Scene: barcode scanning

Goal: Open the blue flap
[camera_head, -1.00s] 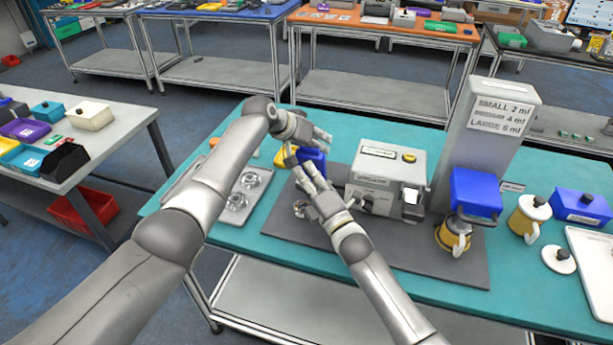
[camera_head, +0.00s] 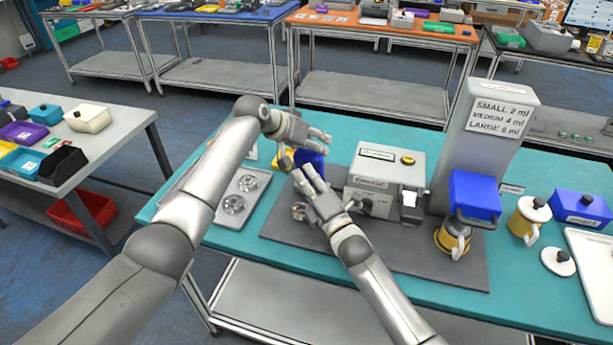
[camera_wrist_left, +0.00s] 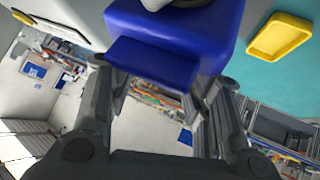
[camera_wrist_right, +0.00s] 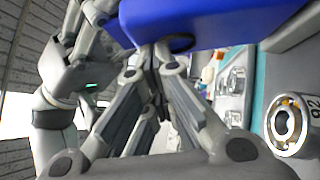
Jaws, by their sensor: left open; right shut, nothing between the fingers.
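A blue housing shows in the head view (camera_head: 311,161), largely hidden behind my grippers. The left wrist view shows it close up with a blue flap (camera_wrist_left: 155,62) on its near side. My left gripper (camera_head: 327,143) is open beside the housing. In its wrist view the two fingers are spread on either side of the flap, and I cannot tell if they touch it. My right gripper (camera_head: 301,177) is shut and empty in front of the housing. In the right wrist view its fingertips (camera_wrist_right: 160,58) meet just below a blue edge (camera_wrist_right: 205,22).
A grey machine (camera_head: 387,176) stands just right of my right gripper on the dark mat (camera_head: 285,233). A metal ring part (camera_head: 299,211) lies near that gripper and shows in the right wrist view (camera_wrist_right: 287,122). A tray with round parts (camera_head: 252,180) is at left.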

